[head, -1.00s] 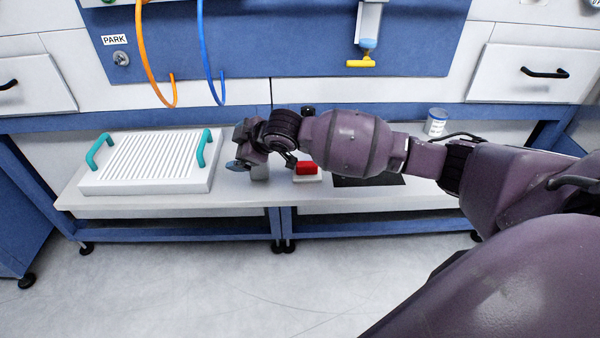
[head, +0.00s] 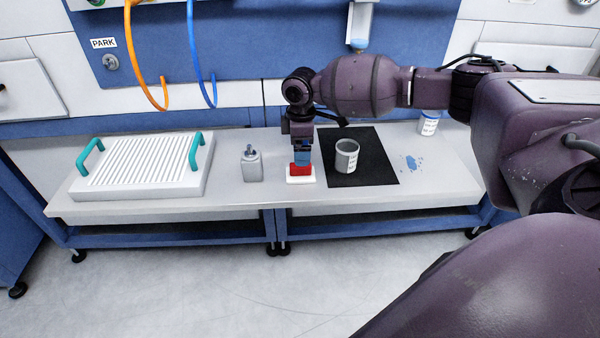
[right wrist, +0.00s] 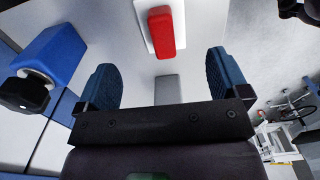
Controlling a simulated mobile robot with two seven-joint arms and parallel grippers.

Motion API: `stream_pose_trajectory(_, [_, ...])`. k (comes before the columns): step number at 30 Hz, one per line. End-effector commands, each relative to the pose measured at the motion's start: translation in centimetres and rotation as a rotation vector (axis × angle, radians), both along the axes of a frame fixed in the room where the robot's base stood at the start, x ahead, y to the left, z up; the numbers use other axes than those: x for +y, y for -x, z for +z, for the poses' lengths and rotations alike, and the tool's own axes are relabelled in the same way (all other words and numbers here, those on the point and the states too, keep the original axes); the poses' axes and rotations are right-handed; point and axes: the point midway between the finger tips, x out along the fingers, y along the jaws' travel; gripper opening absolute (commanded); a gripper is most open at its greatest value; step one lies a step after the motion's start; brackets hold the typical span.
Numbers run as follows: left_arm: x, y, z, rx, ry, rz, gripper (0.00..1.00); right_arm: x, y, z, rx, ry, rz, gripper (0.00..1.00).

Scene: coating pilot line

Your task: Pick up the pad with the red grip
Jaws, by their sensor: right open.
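The pad (head: 292,180) is a small white block with a red grip (head: 300,170) on top, lying on the bench between the grey bottle and the black mat. My right gripper (head: 302,156) points down just above the red grip. In the right wrist view the red grip (right wrist: 166,31) and white pad (right wrist: 146,20) show beyond the fingertips of my right gripper (right wrist: 163,68). The blue fingers are apart with nothing between them. In the head view the fingers partly cover the top of the grip. My left gripper is not in view.
A grey bottle (head: 252,166) stands left of the pad. An open cup (head: 346,156) stands on a black mat (head: 372,174) to its right. Blue spill marks (head: 411,164) and a lidded jar (head: 429,123) are farther right. A white ribbed tray (head: 90,191) sits at left.

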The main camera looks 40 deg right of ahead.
Motion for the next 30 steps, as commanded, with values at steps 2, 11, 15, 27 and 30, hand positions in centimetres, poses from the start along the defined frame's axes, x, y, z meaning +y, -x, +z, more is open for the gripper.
stream_pose_trajectory(2, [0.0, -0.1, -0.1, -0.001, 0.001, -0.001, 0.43, 0.0, 0.0, -1.4, 0.004, 0.000, 0.000, 0.94])
stream_pose_trajectory(11, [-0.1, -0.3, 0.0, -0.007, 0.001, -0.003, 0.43, 0.2, 0.1, -3.3, 0.001, 0.000, 0.000, 0.94])
stream_pose_trajectory(15, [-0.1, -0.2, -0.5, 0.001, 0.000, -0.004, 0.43, 0.3, 0.3, -5.3, 0.002, 0.000, 0.001, 0.94])
stream_pose_trajectory(27, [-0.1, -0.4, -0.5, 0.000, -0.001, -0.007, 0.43, 0.2, 0.3, -7.2, -0.002, 0.000, -0.001, 0.94])
stream_pose_trajectory(30, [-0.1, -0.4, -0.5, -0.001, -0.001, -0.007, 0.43, 0.2, 0.3, -7.2, -0.002, 0.000, -0.001, 0.80])
